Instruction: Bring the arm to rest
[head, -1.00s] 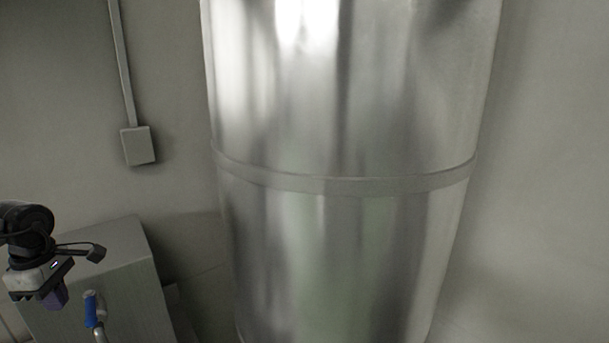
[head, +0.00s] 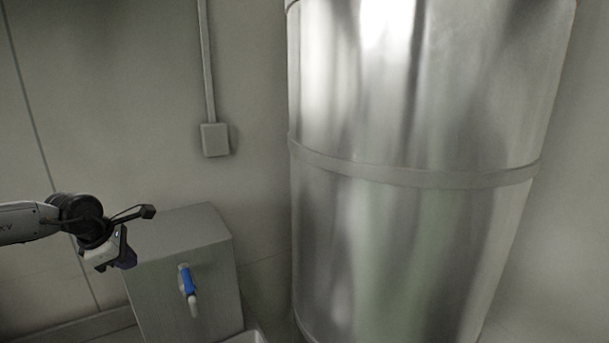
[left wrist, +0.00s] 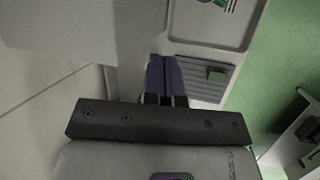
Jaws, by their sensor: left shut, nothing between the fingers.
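My left gripper (head: 124,260) is in the head view at the left, in front of the left side of a grey box-shaped cabinet. In the left wrist view its two purple fingers (left wrist: 165,76) are together, with nothing between them. No other task object is named. My right gripper is not in view.
The grey cabinet (head: 215,235) carries a tap with a blue handle (head: 187,280). A large shiny metal tank (head: 400,240) stands to the right. A wall box with conduit (head: 215,139) is behind. The left wrist view shows a grey ridged panel (left wrist: 205,76) and a green floor (left wrist: 262,85).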

